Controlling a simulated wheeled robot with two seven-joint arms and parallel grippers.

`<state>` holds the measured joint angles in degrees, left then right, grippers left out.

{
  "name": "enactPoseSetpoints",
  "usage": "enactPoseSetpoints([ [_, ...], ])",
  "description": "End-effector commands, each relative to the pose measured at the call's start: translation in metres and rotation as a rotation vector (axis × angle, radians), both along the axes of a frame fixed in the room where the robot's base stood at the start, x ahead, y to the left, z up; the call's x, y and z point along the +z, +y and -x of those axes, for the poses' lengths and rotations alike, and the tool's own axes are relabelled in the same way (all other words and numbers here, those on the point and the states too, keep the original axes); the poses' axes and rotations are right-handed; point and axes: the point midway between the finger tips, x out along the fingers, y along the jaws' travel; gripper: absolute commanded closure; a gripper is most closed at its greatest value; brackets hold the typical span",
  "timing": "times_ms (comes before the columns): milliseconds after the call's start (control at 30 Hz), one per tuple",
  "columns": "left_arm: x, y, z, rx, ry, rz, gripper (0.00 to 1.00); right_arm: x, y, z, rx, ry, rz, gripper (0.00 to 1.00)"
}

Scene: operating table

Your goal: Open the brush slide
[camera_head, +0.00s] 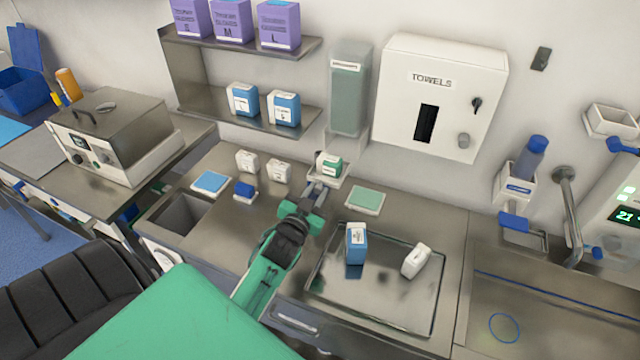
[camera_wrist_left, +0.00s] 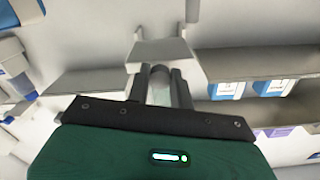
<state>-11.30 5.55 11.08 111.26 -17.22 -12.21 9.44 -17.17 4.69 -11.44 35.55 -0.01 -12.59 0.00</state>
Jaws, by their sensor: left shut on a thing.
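The brush dispenser (camera_head: 349,90) is a tall, translucent grey-green box on the wall. Its pale slide (camera_head: 340,178) sticks out at the bottom, with a green-and-white packet (camera_head: 328,164) on it. My left gripper (camera_head: 317,188) reaches up from below, just under the front of the slide. In the left wrist view its fingers (camera_wrist_left: 161,88) are shut on a pale grey piece at the slide's front, which looks like its handle. The gripper hides part of this piece, and how far the slide is out is hard to tell. My right gripper is not in view.
A steel tray (camera_head: 330,283) on the counter holds a blue box (camera_head: 356,243) and a white box (camera_head: 416,260). A green pad (camera_head: 365,200) lies right of the gripper. A towel dispenser (camera_head: 440,95) hangs right of the brush dispenser. Shelves (camera_head: 240,115) are on the left.

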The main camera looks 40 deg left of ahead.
Motion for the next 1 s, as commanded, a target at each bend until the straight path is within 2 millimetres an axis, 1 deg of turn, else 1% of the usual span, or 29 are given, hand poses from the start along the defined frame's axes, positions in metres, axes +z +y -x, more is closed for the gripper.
enactPoseSetpoints([
  [267, 0.0, 0.0, 0.0, 0.001, 0.0, -0.001, 1.0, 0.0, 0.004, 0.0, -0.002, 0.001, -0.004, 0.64],
  [300, 0.0, 0.0, 0.0, 0.001, 0.0, -0.001, 0.7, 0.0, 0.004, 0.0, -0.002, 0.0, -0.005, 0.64],
  [367, 0.0, 0.0, 0.0, 0.001, 0.0, -0.001, 0.58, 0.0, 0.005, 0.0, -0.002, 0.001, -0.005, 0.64],
  [400, 0.0, 0.0, 0.0, 0.001, 0.0, -0.001, 0.55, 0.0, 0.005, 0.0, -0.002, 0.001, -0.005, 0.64],
  [667, 0.0, 0.0, 0.0, 0.001, -0.001, -0.001, 0.55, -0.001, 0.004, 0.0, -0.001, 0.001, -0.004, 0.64],
  [767, -0.001, -0.001, 0.005, 0.001, 0.0, -0.001, 0.55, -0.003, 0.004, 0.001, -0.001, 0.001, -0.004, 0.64],
  [867, -0.003, -0.004, 0.016, 0.0, 0.001, -0.001, 0.55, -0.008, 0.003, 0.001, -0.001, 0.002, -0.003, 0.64],
  [1000, -0.005, -0.009, 0.04, 0.0, 0.001, -0.001, 0.55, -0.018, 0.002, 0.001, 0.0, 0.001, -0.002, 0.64],
])
